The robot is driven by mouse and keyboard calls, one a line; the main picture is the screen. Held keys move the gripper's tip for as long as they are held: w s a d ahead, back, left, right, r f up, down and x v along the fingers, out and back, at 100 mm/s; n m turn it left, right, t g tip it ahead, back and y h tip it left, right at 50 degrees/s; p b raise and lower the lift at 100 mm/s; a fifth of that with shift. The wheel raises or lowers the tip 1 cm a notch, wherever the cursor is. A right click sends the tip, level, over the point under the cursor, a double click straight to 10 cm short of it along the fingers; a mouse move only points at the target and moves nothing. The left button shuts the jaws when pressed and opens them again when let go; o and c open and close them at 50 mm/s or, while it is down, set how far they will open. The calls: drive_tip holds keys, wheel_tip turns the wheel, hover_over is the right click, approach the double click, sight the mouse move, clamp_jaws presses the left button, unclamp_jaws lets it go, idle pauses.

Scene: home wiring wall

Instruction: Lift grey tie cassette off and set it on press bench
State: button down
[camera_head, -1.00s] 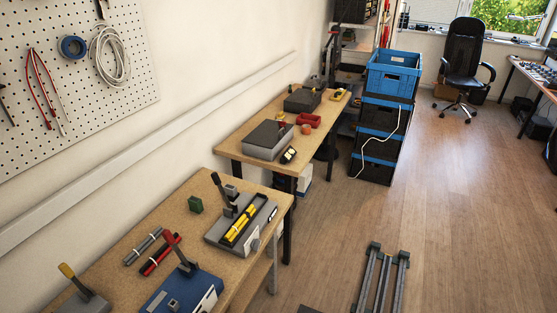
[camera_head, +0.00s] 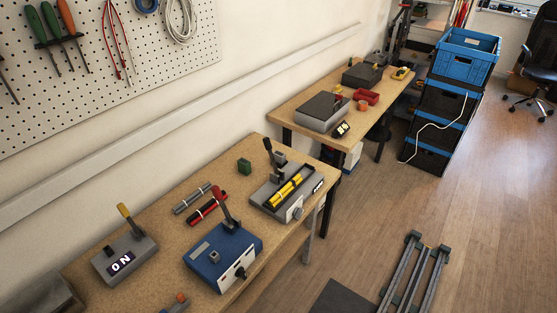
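A grey bundle (camera_head: 191,198), which looks like the grey tie cassette, lies on the near wooden bench (camera_head: 165,215), beside a red and black bundle (camera_head: 207,210). A yellow bundle (camera_head: 287,190) lies in a grey tray-like device (camera_head: 264,198) with a dark upright lever at the bench's right end. A blue machine (camera_head: 222,256) with a red lever stands in front of the bundles. I cannot tell which bench is the press bench. My gripper is not in view.
A grey box (camera_head: 125,258) with a yellow-tipped lever and a small green block (camera_head: 244,166) stand on the near bench. A farther bench (camera_head: 285,118) holds grey boxes and red parts. Blue and black crates (camera_head: 466,58) are stacked beyond. Rails (camera_head: 415,275) stand on the floor.

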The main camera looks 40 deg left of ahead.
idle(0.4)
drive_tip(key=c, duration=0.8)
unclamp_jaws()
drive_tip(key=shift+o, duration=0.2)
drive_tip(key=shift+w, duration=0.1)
